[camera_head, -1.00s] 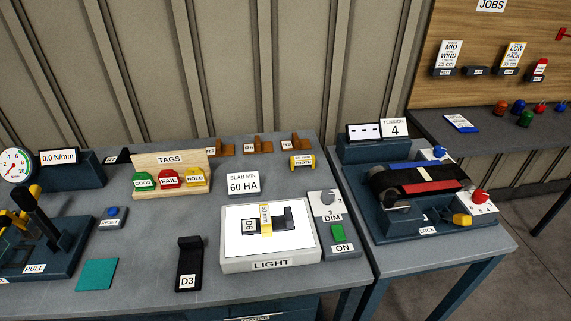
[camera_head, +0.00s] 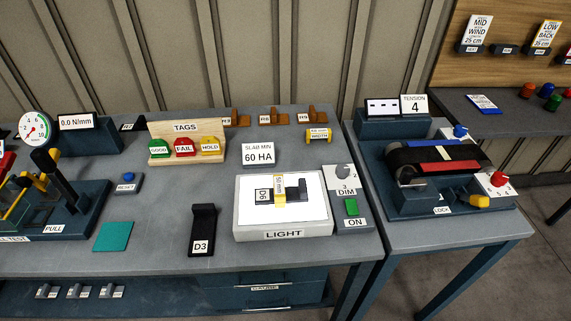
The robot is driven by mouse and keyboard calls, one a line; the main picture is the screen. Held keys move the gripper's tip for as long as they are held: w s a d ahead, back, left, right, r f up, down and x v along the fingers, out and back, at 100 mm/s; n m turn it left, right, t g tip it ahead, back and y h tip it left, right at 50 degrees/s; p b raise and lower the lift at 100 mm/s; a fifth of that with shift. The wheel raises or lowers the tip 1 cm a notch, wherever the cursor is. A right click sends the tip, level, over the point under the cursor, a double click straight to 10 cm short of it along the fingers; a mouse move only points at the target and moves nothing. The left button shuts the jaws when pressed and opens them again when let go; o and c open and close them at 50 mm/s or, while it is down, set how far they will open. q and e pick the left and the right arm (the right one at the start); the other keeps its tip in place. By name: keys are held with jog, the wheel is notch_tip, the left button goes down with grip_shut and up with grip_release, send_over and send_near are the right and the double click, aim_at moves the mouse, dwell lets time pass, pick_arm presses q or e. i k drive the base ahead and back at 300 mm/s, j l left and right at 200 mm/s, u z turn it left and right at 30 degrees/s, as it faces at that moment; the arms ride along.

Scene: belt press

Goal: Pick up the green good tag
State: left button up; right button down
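The green good tag (camera_head: 158,148) sits at the left end of the wooden tag rack (camera_head: 214,128) labelled TAGS, towards the back of the grey workbench. The red fail tag (camera_head: 185,147) and the yellow hold tag (camera_head: 210,146) stand beside it to the right on the same rack. Neither of my grippers shows in the head view.
Left of the rack are a gauge (camera_head: 35,127) and a pull tester (camera_head: 52,205). In front are a blue reset button (camera_head: 127,179), a teal square (camera_head: 113,236), a black D3 piece (camera_head: 203,230) and a light box (camera_head: 284,235). A belt device (camera_head: 440,165) stands on the right table.

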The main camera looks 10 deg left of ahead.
aim_at(158, 148)
jog(key=u, duration=1.25)
